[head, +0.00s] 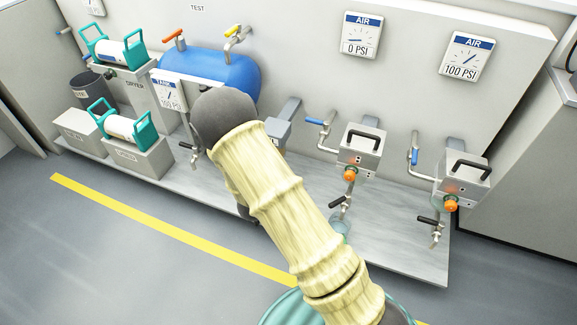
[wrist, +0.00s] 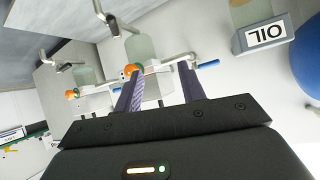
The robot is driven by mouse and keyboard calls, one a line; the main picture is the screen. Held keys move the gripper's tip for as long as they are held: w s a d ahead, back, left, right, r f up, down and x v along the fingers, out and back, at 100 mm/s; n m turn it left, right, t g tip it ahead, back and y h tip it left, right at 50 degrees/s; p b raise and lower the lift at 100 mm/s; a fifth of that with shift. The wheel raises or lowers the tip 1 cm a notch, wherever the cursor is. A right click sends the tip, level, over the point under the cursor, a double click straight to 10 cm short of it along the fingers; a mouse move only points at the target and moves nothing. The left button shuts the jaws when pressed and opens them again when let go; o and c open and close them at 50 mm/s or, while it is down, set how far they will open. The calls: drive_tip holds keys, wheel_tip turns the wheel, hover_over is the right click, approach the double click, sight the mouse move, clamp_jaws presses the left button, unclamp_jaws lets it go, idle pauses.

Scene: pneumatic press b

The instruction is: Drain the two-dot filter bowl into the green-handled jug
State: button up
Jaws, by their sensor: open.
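In the head view, two grey filter units with black top handles and orange knobs stand on the right: a nearer-centre one (head: 362,150) and a far right one (head: 465,180). Their dot marks are too small to count. The wrist view, upside down, shows a pale filter bowl (wrist: 141,50) and another pale bowl (wrist: 84,76). My gripper (wrist: 160,70) is open, its fingers either side of the nearer unit's head; contact cannot be told. My arm hides the gripper in the head view. A small greenish clear thing (head: 341,231) stands below the centre unit; I cannot tell whether it is the jug.
A blue-levered pipe (head: 320,122) stands beside the centre unit. Black-handled drain valves (head: 431,222) hang low. An OIL-labelled unit (wrist: 264,36) shows in the wrist view. A blue tank (head: 232,72) and teal-handled white cylinders (head: 120,52) are at left. The floor in front is clear.

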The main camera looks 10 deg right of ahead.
wheel_tip(320, 180, up, 6)
drive_tip(key=a+n+y+p, duration=0.1)
drive_tip(key=y+p, duration=0.1)
drive_tip(key=p, duration=0.1)
drive_tip(key=shift+w+r+p, duration=0.15)
drive_tip(key=shift+w+p, duration=0.15)
drive_tip(key=shift+p, duration=0.1)
